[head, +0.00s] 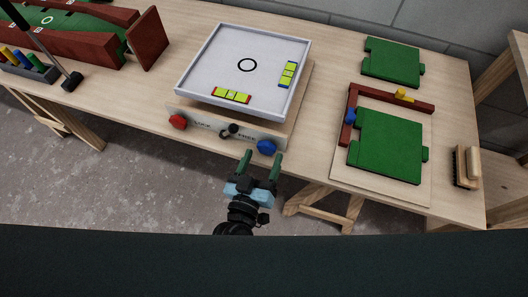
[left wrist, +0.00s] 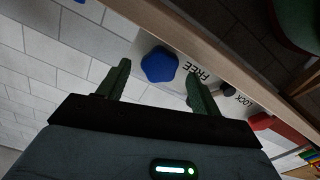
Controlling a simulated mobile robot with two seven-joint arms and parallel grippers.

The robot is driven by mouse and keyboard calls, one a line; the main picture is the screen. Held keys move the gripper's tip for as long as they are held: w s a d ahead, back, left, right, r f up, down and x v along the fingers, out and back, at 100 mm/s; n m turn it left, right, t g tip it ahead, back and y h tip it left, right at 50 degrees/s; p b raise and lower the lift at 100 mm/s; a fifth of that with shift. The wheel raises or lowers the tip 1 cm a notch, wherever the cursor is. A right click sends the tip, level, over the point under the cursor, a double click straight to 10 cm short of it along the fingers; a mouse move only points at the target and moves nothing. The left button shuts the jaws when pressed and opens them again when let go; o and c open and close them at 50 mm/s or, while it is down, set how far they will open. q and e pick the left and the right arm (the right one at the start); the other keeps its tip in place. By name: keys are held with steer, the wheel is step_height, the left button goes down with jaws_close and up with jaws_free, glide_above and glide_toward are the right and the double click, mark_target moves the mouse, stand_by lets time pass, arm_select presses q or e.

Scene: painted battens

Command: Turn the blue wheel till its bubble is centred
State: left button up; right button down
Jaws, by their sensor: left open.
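The blue wheel (head: 266,147) is on the right of the pale front panel of a white tilting tray (head: 215,62). My left gripper (head: 265,160) is open and empty just in front of it. In the left wrist view the wheel (left wrist: 160,64) shows between and beyond the fingertips (left wrist: 158,72), with no clear contact. A yellow-green vial with blue ends (head: 288,74) lies along the tray's right side. Another with red ends (head: 232,96) lies along the front. Their bubbles are too small to read. My right gripper is not in view.
A red wheel (head: 178,122) is at the panel's left. A black lever (head: 230,130) sits between the words LOCK and FREE. A green course with red walls (head: 80,45) stands at left.

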arm_select(q)
steer(key=shift+v, duration=2.8)
